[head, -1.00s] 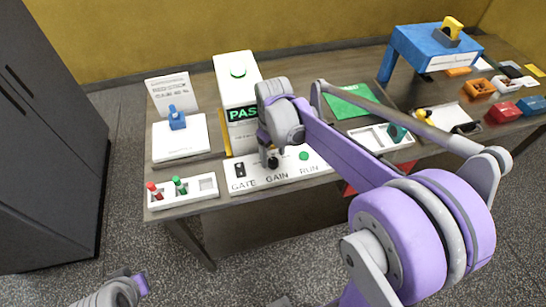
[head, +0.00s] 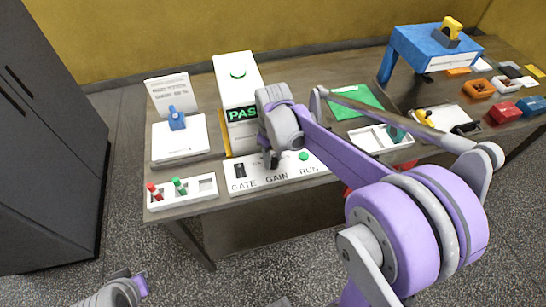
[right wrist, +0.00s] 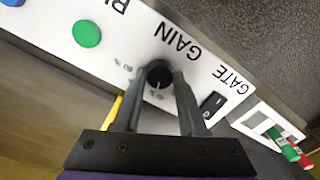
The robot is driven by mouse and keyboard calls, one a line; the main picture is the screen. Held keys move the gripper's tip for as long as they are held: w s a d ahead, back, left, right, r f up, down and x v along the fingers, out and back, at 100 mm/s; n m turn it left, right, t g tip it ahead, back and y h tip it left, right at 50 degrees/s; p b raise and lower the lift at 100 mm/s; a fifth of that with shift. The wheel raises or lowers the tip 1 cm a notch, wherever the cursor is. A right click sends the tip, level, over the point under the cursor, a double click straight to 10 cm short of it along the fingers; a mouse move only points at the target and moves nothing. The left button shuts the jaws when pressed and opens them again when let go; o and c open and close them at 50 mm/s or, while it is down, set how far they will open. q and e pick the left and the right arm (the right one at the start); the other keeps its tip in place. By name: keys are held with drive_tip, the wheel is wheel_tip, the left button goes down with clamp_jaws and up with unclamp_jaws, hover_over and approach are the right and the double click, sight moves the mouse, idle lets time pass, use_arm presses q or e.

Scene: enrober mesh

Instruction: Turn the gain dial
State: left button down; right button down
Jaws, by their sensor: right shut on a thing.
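The gain dial (right wrist: 158,74) is a small black knob with a white pointer line, on a white panel (head: 290,172) with GATE, GAIN and RUN labels. My right gripper (right wrist: 159,80) points down at the panel, with one finger on each side of the dial, shut on it. In the head view, my right gripper (head: 270,160) covers most of the dial. A black switch (right wrist: 212,103) is by the GATE label, and a green button (right wrist: 86,33) is by RUN.
A white box with a PASS display (head: 238,90) stands behind the panel. A white tray with red and green pegs (head: 205,191) is left of it. A blue stand (head: 432,60) and coloured parts are at right. Floor in front is clear.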

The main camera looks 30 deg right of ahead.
sight(273, 161)
drive_tip(key=shift+m, duration=0.3)
drive_tip(key=m, duration=0.3)
drive_tip(key=shift+b, duration=0.4)
drive_tip(key=shift+m, duration=2)
drive_tip(key=shift+c, duration=2.3)
unclamp_jaws()
wheel_tip(273, 161, up, 11)
drive_tip(key=shift+f, duration=0.15)
